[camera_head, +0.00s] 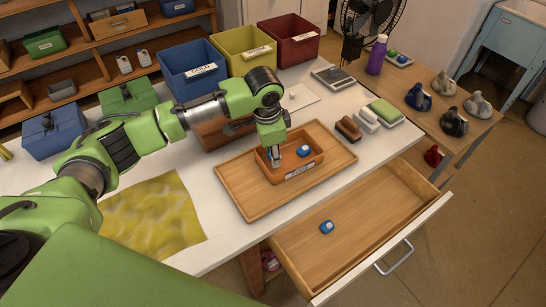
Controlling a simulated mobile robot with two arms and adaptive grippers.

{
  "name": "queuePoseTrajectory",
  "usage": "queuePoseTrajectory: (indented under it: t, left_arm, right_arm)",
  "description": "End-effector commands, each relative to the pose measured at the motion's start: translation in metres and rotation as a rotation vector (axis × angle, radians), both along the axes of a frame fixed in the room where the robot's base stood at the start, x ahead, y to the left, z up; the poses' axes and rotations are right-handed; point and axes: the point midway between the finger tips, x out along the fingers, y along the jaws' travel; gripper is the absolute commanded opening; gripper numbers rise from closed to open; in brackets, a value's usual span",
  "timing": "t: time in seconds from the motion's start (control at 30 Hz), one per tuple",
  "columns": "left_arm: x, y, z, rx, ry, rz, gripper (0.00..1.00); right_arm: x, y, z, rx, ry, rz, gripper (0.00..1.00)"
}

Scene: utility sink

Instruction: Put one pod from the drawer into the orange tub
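The orange tub (318,166) has a white label and sits on a wooden tray (245,192) on the white table. A blue and white pod (304,151) lies inside the tub. Another blue pod (326,227) lies in the open wooden drawer (365,215), near its left side. My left gripper (276,161) points down at the left end of the tub, with its fingertips at or inside the rim. The fingers are small and partly hidden, so I cannot tell whether they are open or hold something. My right gripper is not in view.
Blue (192,69), yellow (243,48) and dark red (290,40) bins stand along the back. A yellow cloth (152,217) lies at the left. Brushes (348,128) and a green sponge (384,112) lie right of the tray. The drawer sticks out at the front.

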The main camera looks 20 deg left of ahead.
Motion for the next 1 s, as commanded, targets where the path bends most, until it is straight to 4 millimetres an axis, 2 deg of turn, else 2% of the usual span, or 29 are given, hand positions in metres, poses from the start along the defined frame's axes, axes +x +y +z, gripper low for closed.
queuePoseTrajectory:
  t: [0.1, 0.3, 0.63, 1.0]
  left_arm:
    - [0.006, 0.003, -0.009, 0.002, 0.003, 0.001, 0.16]
    - [0.005, 0.003, -0.034, 0.002, 0.001, -0.001, 0.16]
    - [0.005, 0.002, -0.038, 0.001, 0.000, 0.000, 0.16]
    - [0.003, 0.002, -0.052, 0.002, 0.004, 0.000, 0.16]
  right_arm:
    - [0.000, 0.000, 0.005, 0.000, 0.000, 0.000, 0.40]
    - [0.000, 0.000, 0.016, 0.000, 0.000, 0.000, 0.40]
    - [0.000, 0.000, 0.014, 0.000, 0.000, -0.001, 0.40]
    - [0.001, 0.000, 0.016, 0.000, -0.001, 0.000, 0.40]
